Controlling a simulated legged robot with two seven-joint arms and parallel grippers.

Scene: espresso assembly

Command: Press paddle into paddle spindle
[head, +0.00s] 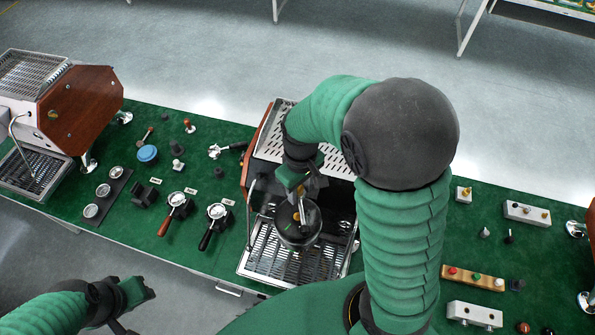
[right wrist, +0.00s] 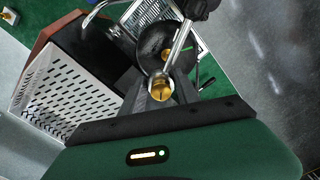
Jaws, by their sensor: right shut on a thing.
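My right gripper (head: 300,188) hangs over the middle espresso machine. In the right wrist view its jaws (right wrist: 155,95) are shut on the paddle, which has a brass hub (right wrist: 160,88), a bright metal rod and a black knob. The brass paddle spindle (right wrist: 167,55) shows just past the hub, on the dark round group top (right wrist: 152,42). In the head view that group top (head: 298,232) lies just below the gripper. The hub and spindle look close; I cannot tell whether they touch. My left gripper (head: 138,293) is at the lower left, away from the machine; its jaws are unclear.
The middle machine has a perforated tray (head: 262,262) and top grate. Two portafilters (head: 216,212) and small parts lie left on the green mat (head: 140,225). Another machine (head: 70,110) stands far left. Button blocks (head: 474,315) lie right. My right arm covers part of the table.

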